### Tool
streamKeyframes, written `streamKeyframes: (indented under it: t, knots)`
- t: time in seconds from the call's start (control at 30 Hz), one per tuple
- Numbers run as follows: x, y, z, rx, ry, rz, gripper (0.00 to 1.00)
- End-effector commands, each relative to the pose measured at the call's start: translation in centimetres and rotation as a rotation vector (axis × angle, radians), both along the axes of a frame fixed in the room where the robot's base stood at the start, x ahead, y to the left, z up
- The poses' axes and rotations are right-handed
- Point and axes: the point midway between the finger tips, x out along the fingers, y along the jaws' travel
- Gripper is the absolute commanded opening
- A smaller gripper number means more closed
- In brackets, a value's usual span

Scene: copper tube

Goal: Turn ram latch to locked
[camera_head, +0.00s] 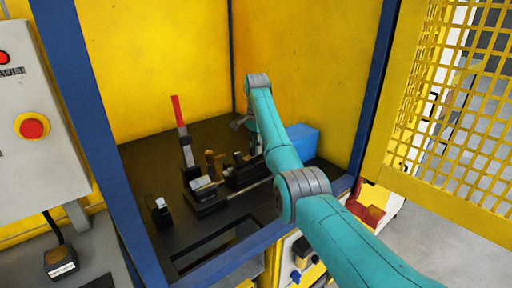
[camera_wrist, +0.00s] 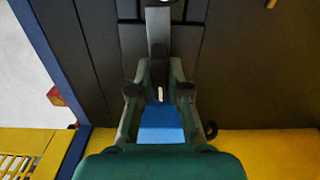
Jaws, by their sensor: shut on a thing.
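In the wrist view, my gripper (camera_wrist: 160,68) is shut on a grey upright bar (camera_wrist: 158,28), which appears to be the ram latch's handle. The bar runs from between the fingertips toward the top of the picture, where a round end is cut off by the edge. In the head view, my arm reaches into the yellow cell, and its wrist and fingers are mostly hidden by the arm and the fixture. The dark bending fixture (camera_head: 243,172) sits on the black bench left of my arm. I cannot read the latch's locked or unlocked mark.
A lever with a red grip (camera_head: 178,110) stands upright left of the fixture. A blue box (camera_head: 303,142) lies right of my wrist. Blue frame posts (camera_head: 109,165) and a yellow mesh door (camera_head: 462,110) bound the opening. A control box (camera_head: 35,125) stands at left.

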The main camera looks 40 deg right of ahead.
Motion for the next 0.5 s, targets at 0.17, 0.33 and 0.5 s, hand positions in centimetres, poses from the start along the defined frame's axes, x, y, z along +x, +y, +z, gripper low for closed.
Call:
streamKeyframes:
  t: [0.17, 0.33, 0.5]
  knots:
    - [0.02, 0.01, 0.01, 0.000, -0.001, -0.059, 0.00]
    - [0.03, 0.01, 0.02, 0.000, -0.001, -0.085, 0.00]
    - [0.03, 0.01, 0.02, 0.000, -0.001, -0.091, 0.00]
